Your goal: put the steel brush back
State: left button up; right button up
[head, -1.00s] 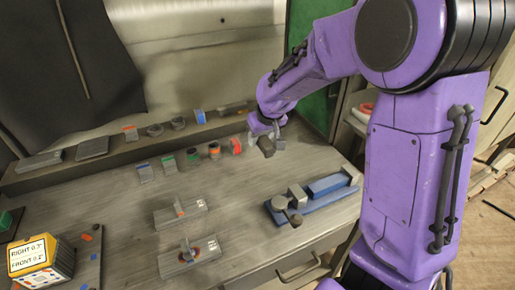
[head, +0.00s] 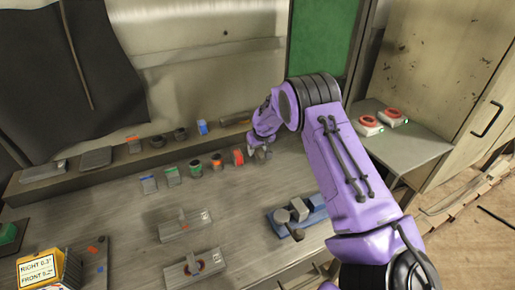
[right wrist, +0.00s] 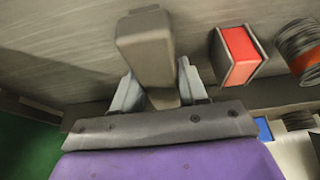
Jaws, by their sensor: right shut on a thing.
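My right gripper (head: 257,151) is low over the back right of the workbench, just right of the red-faced block (head: 238,157). It is shut on a grey, blocky thing that I take for the steel brush (head: 267,154). In the right wrist view the brush (right wrist: 146,48) stands out from between the two pale fingers of the gripper (right wrist: 160,86); its bristles cannot be made out. The red-faced block (right wrist: 240,55) is beside it there, apart from it. Whether the brush touches the bench cannot be told. My left gripper is not in view.
Several small colour-marked holders, such as the green one (head: 172,176), stand in a row left of the gripper. A raised ledge (head: 110,160) with more items runs behind. A blue vise (head: 313,204) is at the front right. The bench between (head: 235,205) is clear.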

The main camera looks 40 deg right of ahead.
jog(key=shift+d+f, duration=0.1)
jog(key=shift+f, duration=0.35)
jog(key=shift+f, duration=0.2)
jog(key=o, duration=1.2)
jog(key=shift+c, duration=0.2)
jog(key=shift+r, duration=0.5)
jog(key=b+v, duration=0.2)
jog(key=v, duration=0.9)
jog(key=shift+s, duration=0.1)
jog(key=shift+s+r, duration=0.1)
jog(key=shift+r, duration=0.1)
